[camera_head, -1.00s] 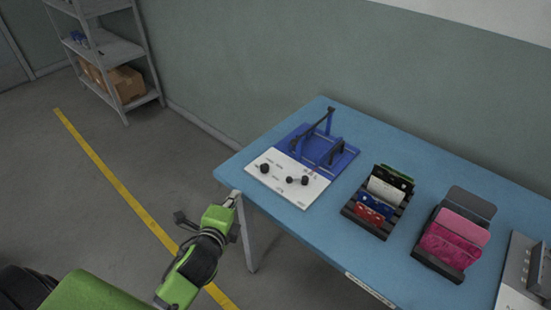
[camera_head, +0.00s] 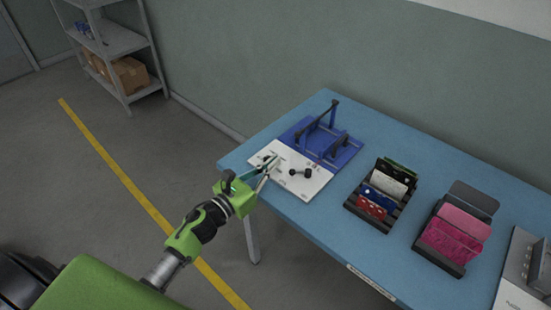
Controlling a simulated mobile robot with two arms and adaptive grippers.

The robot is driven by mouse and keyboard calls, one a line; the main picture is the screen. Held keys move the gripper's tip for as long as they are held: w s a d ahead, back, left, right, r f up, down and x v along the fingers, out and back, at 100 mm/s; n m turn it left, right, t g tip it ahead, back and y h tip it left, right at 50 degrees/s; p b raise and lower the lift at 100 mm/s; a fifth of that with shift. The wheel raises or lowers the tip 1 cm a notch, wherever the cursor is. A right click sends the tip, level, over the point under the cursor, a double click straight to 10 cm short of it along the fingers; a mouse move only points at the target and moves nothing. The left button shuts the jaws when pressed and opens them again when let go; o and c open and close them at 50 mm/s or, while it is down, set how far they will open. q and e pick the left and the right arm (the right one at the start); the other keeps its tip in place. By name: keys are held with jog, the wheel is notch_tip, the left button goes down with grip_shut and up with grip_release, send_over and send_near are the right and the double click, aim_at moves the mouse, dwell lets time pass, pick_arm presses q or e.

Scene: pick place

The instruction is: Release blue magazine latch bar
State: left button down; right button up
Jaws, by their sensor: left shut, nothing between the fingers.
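The blue magazine fixture (camera_head: 343,157) stands on the left part of the blue table, with a tall dark-topped blue latch bar (camera_head: 328,113) rising over it. A white panel (camera_head: 313,183) with dark knobs (camera_head: 300,172) adjoins its front. My left gripper (camera_head: 271,164) is over the left side of this panel, short of the blue fixture. Its fingers are shut and hold nothing. The gripper covers part of the panel and the knob there. I cannot tell whether the fingertips touch the panel. My right gripper is not in view.
A black rack (camera_head: 386,222) with several coloured cards stands right of the fixture. Another black holder (camera_head: 437,262) with pink pieces is farther right, and a grey-white device (camera_head: 517,275) is at the right edge.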

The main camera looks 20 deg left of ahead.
pick_arm(q)
jog(key=p+x, duration=0.1)
jog(key=x, duration=0.6)
jog(key=shift+a+r, duration=0.1)
jog(key=shift+w+d, duration=0.25)
jog(key=shift+w, duration=0.35)
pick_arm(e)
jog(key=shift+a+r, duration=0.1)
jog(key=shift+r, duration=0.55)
